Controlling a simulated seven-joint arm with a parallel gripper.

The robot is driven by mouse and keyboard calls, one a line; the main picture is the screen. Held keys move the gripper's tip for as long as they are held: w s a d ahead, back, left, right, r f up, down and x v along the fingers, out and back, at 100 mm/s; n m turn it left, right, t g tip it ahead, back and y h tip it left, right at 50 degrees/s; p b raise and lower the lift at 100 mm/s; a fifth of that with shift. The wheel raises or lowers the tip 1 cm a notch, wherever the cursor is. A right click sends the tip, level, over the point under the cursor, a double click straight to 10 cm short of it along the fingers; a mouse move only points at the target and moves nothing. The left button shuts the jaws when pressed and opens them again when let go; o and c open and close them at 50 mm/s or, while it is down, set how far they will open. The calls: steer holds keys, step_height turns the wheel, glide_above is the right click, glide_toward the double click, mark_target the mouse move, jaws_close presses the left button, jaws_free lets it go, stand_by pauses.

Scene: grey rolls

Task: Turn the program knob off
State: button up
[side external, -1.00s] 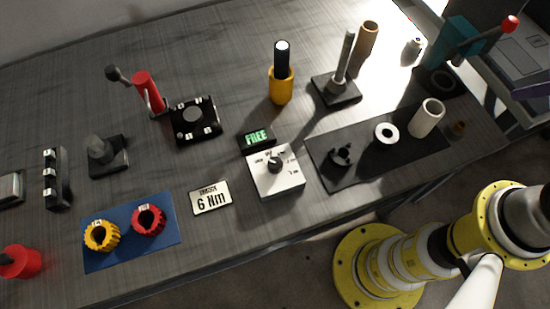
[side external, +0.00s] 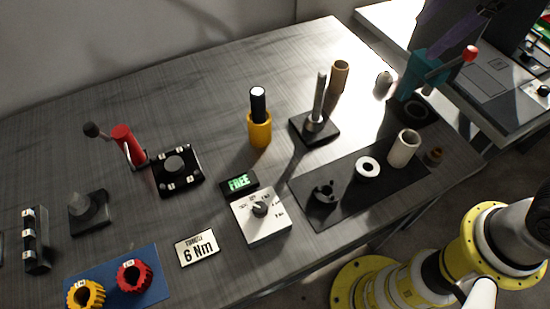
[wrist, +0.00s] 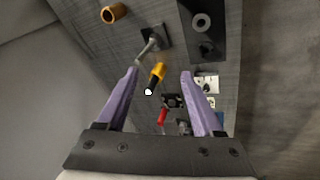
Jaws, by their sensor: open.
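The program knob (side external: 260,209) is a small dark dial on top of a white box (side external: 268,230) with printed marks around it, in the side view. The marks are too small to read. A small black display (side external: 239,183) behind the box reads FREE in green. My gripper (wrist: 160,72) has two purple fingers, spread apart with nothing between their tips. It is high above the table and well away from the knob. In the wrist view a white box (wrist: 207,82) shows beside the right finger, partly hidden by it.
A black mat (side external: 385,190) with rolls and a black holder lies right of the knob box. A 6 Nm plate (side external: 197,248) lies to its left. A yellow-and-black cylinder (side external: 259,128), an upright post (side external: 319,100) and a red lever (side external: 128,145) stand behind.

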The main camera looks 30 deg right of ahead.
steer(key=w+a+f+n+g, duration=0.15)
steer(key=w+a+n, duration=0.25)
steer(key=a, duration=0.4)
steer(key=n+g+h, duration=0.1)
steer(key=n+g, duration=0.2)
steer(key=n, duration=0.3)
glide_above(260, 208)
step_height(260, 208, down, 15)
steer(key=shift+t, duration=0.25)
step_height(260, 208, down, 13)
steer(key=shift+f, duration=0.15)
jaws_close()
